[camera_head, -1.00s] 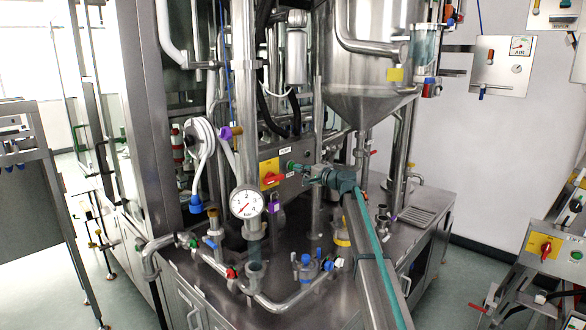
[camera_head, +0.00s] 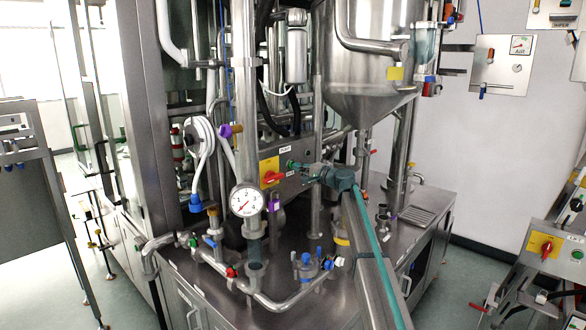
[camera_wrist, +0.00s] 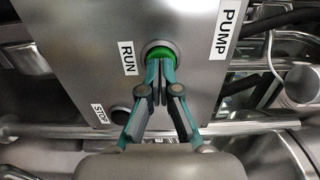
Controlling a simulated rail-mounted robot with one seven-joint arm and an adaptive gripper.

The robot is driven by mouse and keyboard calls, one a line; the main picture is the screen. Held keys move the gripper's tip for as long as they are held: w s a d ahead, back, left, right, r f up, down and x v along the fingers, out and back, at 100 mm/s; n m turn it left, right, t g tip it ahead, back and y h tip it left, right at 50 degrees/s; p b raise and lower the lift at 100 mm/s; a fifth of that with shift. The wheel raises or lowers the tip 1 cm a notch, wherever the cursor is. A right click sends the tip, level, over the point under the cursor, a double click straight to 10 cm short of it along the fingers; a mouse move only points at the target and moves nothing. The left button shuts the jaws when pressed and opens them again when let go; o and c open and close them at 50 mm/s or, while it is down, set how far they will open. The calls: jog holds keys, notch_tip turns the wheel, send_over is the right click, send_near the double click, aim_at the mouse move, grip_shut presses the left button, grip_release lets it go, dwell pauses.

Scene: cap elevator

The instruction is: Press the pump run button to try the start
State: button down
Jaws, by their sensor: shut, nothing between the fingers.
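The green pump run button (camera_wrist: 158,52) sits in a dark ring on a grey metal panel (camera_wrist: 85,55), beside a "RUN" label (camera_wrist: 127,58) and near a "PUMP" label (camera_wrist: 225,28). My gripper (camera_wrist: 160,68) is shut and empty. Its fingertips overlap the lower part of the button in the wrist view and appear to be at its face; whether they press it in, I cannot tell. A dark stop button (camera_wrist: 120,114) lies below left, by the "STOP" label (camera_wrist: 99,116). In the head view my gripper (camera_head: 296,166) reaches the panel (camera_head: 288,185) from the right.
A red switch on a yellow plate (camera_head: 271,173) is just left of the gripper on the panel. A pressure gauge (camera_head: 246,200) stands in front, with pipes and valves around it. A steel hopper (camera_head: 365,65) hangs above the arm.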

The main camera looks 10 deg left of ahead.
jog(key=shift+w+a+b, duration=0.3)
jog(key=shift+a+b, duration=0.15)
jog(key=shift+b, duration=0.05)
dwell(0.8)
jog(key=shift+s+d, duration=0.1)
jog(key=b+v, duration=0.1)
jog(key=v, duration=0.4)
jog(key=shift+s+d, duration=0.1)
dwell(0.6)
jog(key=shift+r, duration=0.1)
dwell(0.4)
